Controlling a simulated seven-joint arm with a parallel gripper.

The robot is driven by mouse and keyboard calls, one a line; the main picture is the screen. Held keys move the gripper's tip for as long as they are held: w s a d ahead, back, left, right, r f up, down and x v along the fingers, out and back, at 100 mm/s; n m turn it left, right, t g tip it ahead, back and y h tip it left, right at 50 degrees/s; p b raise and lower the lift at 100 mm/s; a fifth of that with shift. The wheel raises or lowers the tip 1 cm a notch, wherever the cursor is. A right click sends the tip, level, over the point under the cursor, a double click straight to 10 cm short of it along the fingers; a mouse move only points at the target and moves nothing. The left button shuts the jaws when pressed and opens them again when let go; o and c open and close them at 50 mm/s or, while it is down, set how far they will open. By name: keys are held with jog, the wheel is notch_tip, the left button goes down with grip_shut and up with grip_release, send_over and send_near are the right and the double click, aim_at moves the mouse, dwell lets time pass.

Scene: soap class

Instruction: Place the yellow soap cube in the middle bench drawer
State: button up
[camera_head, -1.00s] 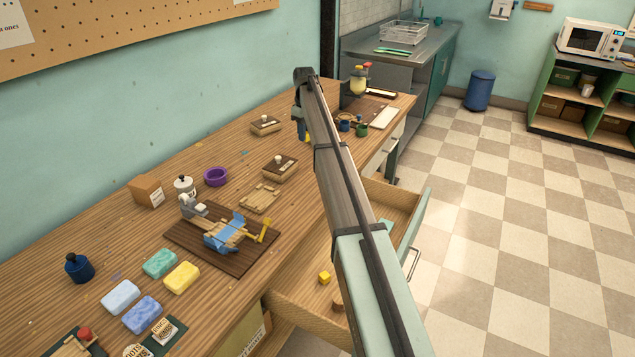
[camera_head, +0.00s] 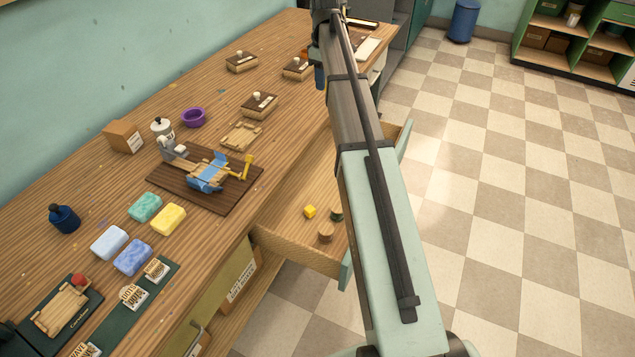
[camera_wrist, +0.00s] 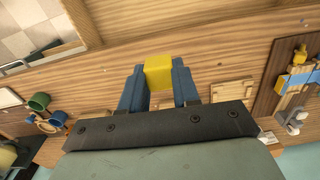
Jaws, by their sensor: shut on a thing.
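My gripper (camera_wrist: 158,88) has blue fingers shut on a yellow soap cube (camera_wrist: 159,70) in the wrist view, above the wooden bench top. In the head view my gripper (camera_head: 320,76) is at the top, partly behind my arm, and the held cube is hidden. An open wooden bench drawer (camera_head: 290,242) extends from the front of the bench, partly covered by my arm. I cannot tell whether it is the middle one. Another small yellow cube (camera_head: 310,211) lies inside it, beside a round wooden piece (camera_head: 325,231) and a dark green piece (camera_head: 336,214).
A board with a blue-and-wood cutting device (camera_head: 207,173) stands mid-bench, near a purple ring (camera_head: 193,117). Several coloured soaps, including a yellow bar (camera_head: 168,219), lie at the left. Lidded wooden blocks (camera_head: 259,104) are farther back. Cups (camera_wrist: 40,102) show in the wrist view.

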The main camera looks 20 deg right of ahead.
jog(key=s+d, duration=0.1)
jog(key=s, duration=0.7)
send_over(332, 178)
notch_tip(332, 178, down, 22)
jog(key=shift+n, duration=0.3)
jog(key=shift+f, duration=5.6)
jog(key=shift+f, duration=0.1)
jog(key=o, duration=1)
notch_tip(332, 178, up, 12)
jog(key=shift+r, duration=0.15)
